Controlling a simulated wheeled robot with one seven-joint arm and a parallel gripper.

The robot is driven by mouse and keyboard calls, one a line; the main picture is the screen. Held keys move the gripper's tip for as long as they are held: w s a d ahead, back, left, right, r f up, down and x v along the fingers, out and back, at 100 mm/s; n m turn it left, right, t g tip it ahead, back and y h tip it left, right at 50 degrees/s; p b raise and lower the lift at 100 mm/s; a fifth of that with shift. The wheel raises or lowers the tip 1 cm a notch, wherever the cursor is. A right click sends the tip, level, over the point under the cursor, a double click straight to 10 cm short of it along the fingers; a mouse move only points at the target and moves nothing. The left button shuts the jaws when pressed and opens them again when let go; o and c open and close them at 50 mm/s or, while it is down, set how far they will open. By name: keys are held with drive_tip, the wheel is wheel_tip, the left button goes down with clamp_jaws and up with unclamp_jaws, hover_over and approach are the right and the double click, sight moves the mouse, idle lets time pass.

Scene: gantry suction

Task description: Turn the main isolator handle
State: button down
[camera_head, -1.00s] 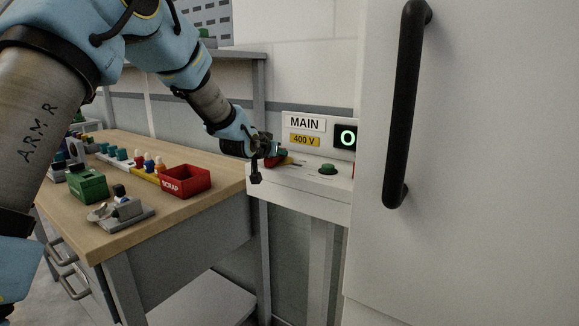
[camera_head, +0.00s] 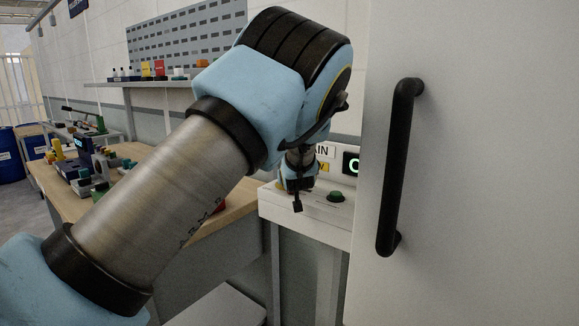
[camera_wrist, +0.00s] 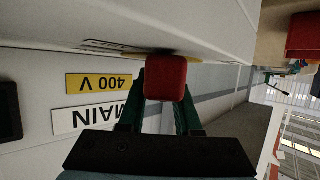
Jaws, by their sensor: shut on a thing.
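The main isolator handle shows in the wrist view as a red block (camera_wrist: 165,78) at a white panel, with part of a yellow plate behind it. My gripper (camera_wrist: 163,95) has its green fingers on either side of the block, shut on it. In the head view my gripper is low at the white ledge, largely covered by my arm, and the handle is hidden there. The MAIN label (camera_wrist: 97,117) and yellow 400 V label (camera_wrist: 99,83) are upside down in the wrist view. A dark display (camera_head: 350,163) shows a green mark.
A green button (camera_head: 336,196) stands on the ledge right of my gripper. A white door with a long black handle (camera_head: 402,165) fills the right side. The wooden workbench (camera_head: 225,218) is at left, behind my arm. A red object (camera_wrist: 303,35) shows at the wrist view's edge.

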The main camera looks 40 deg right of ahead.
drive_tip(key=shift+f+n+y+p, duration=0.1)
drive_tip(key=shift+n+y+p, duration=0.25)
drive_tip(key=shift+p, duration=0.4)
drive_tip(key=c, duration=0.6)
unclamp_jaws()
drive_tip(key=shift+s, duration=0.15)
drive_tip(key=b+v, duration=0.2)
drive_tip(key=v, duration=0.8)
drive_tip(key=shift+s+a, duration=0.15)
drive_tip(key=shift+s, duration=0.1)
